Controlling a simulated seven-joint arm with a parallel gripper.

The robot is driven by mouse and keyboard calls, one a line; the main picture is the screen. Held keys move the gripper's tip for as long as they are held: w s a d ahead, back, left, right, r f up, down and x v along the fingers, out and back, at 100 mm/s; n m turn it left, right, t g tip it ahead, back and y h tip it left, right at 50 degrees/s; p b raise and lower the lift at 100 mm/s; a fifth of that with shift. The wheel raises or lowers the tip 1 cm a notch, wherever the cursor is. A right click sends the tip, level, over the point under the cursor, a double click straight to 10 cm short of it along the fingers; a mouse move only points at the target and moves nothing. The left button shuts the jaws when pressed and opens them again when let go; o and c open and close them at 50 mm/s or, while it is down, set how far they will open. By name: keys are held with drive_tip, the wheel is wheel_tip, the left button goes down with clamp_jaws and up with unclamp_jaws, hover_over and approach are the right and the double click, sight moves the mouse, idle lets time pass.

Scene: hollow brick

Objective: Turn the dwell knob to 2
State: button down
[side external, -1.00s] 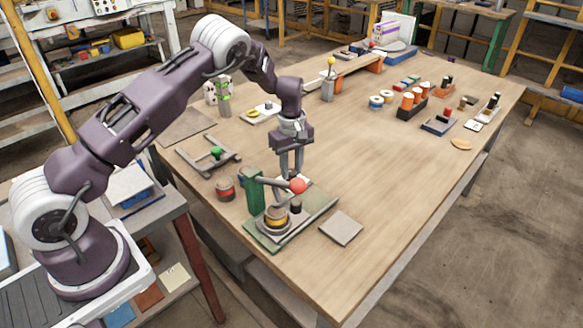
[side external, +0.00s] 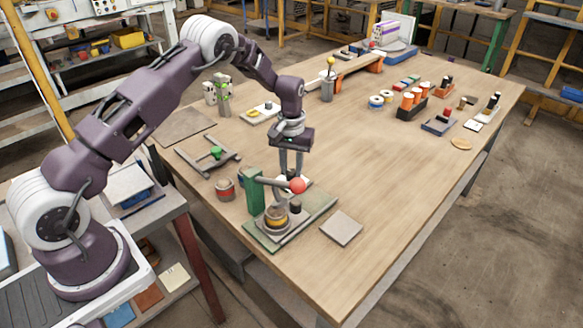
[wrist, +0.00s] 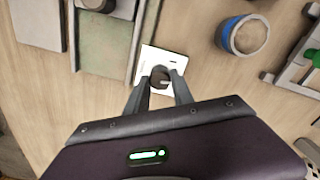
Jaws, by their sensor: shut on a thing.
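The dwell knob (wrist: 158,76) is a small dark round knob with a pale mark on its right side, standing on a white plate (wrist: 146,61). In the wrist view my gripper (wrist: 159,80) has one finger on each side of the knob and is shut on it. In the side view my gripper (side external: 291,176) points straight down behind the red ball of a lever. There the knob is hidden by the fingers and the ball. The plate's scale is too small to read.
Close in front of my fingers stands a green press (side external: 254,191) with a red ball (side external: 297,186) on its lever. A red-banded can (side external: 225,188) and a frame with a green knob (side external: 215,153) lie to the left.

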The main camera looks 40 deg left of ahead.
sight(292, 171)
drive_tip(key=shift+m, duration=0.8)
drive_tip(key=shift+r, duration=0.1)
drive_tip(key=c, duration=1.1)
unclamp_jaws()
wheel_tip(292, 171, up, 7)
drive_tip(key=shift+r, duration=0.1)
